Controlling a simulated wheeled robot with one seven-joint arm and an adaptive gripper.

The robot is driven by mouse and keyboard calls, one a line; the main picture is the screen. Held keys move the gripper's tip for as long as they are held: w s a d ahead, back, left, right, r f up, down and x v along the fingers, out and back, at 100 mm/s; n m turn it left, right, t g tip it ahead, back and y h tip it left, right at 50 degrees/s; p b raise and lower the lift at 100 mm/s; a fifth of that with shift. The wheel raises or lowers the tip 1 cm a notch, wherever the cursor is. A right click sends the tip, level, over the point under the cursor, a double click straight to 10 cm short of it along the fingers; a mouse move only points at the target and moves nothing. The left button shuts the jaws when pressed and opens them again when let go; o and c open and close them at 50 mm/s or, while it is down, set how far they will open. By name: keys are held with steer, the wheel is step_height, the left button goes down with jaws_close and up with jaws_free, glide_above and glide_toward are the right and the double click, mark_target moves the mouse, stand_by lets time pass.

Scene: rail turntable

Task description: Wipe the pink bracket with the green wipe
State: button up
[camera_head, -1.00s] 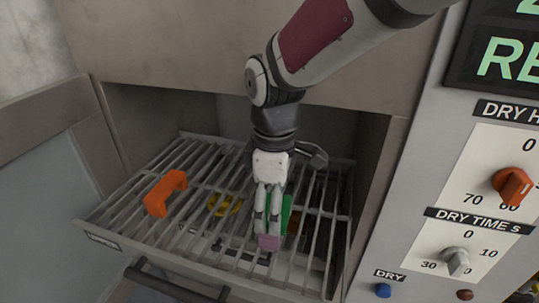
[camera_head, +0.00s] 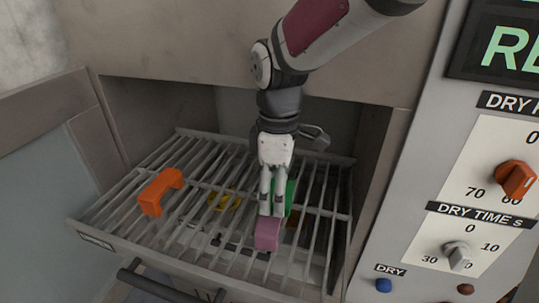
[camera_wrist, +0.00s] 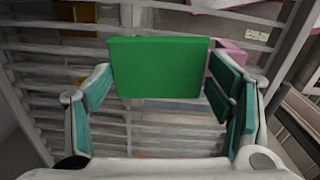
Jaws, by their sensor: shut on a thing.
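The green wipe (camera_wrist: 158,68) is a flat green block between the fingers of my gripper (camera_wrist: 162,92) in the wrist view. In the head view the green wipe (camera_head: 290,197) shows just right of my gripper (camera_head: 272,206), partly hidden by the fingers. My gripper is shut on it, over the wire rack. The pink bracket (camera_head: 267,234) stands on the rack just in front of the fingertips. In the wrist view the pink bracket (camera_wrist: 228,52) is partly hidden behind the wipe and the right finger. Whether wipe and bracket touch, I cannot tell.
An orange bracket (camera_head: 160,189) stands on the left of the wire rack (camera_head: 112,222), inside an open chamber. Yellow objects (camera_head: 224,201) show below the bars. Chamber walls rise on both sides. A control panel with an orange knob (camera_head: 516,180) is at the right.

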mark_target(272, 209)
steer(key=shift+w+d+r, duration=0.1)
steer(key=shift+w, duration=0.1)
steer(key=shift+s+a+f+p, duration=0.1)
steer(key=shift+s+a+p, duration=0.1)
steer(key=shift+s+p, duration=0.4)
steer(key=shift+s+a+f+p, duration=0.1)
steer(key=shift+s+a+p, duration=0.15)
steer(key=shift+s, duration=0.65)
steer(key=shift+s+a+p, duration=0.2)
steer(key=shift+s+p, duration=0.15)
steer(key=shift+s, duration=0.4)
steer(key=shift+w+d+f+b, duration=0.15)
steer(key=shift+w+b, duration=0.1)
steer(key=shift+w, duration=0.35)
steer(key=shift+w+d+r+b, duration=0.1)
steer(key=shift+w+d+b, duration=0.1)
steer(key=shift+w, duration=0.45)
steer(key=shift+w+d+f+b, duration=0.15)
steer(key=shift+w+b, duration=0.1)
steer(key=shift+w, duration=0.35)
steer(key=shift+w+d+r, duration=0.15)
steer(key=shift+w+d, duration=0.05)
steer(key=shift+w, duration=0.25)
steer(key=shift+r, duration=0.15)
